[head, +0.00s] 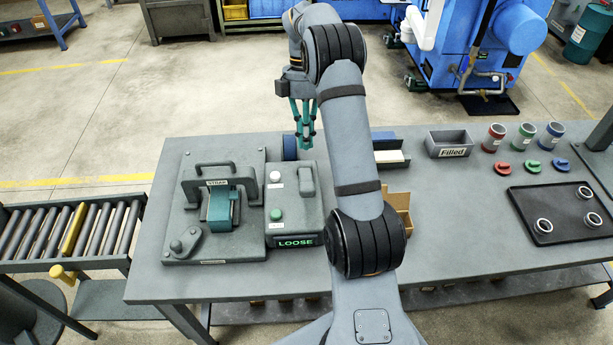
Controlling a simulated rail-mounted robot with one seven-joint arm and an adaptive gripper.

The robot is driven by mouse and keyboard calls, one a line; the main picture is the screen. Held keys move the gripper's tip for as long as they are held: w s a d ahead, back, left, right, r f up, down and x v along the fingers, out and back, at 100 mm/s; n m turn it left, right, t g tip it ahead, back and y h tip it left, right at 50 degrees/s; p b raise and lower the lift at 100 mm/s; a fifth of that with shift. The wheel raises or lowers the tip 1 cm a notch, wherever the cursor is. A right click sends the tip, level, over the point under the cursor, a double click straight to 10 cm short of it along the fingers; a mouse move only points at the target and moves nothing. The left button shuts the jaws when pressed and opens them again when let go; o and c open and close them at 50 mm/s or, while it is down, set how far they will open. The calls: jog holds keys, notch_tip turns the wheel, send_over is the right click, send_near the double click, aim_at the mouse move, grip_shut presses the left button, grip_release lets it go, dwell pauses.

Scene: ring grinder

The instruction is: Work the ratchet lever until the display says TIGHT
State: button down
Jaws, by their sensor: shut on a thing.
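The display (295,242) on the front of a grey control box (285,215) reads LOOSE in green. Left of it, a grey fixture plate (242,250) carries a frame (243,184) labelled STRAP around a teal block (217,212). A short grey lever-like part (186,243) with a round knob lies at the plate's front left; I cannot tell for sure that it is the ratchet lever. My gripper (305,140), with teal fingers, points down behind the control box, away from this part. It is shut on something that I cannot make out.
A blue roll (290,148) stands beside the fingers. The box has a white button (276,175) and a green one (275,214). Right of my arm are the Filled bin (449,137), several cups and a black tray (560,236) with rings. A roller conveyor (60,230) adjoins the left.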

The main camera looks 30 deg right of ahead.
aim_at(307, 185)
jog(key=p+x, duration=0.1)
jog(key=x, duration=1)
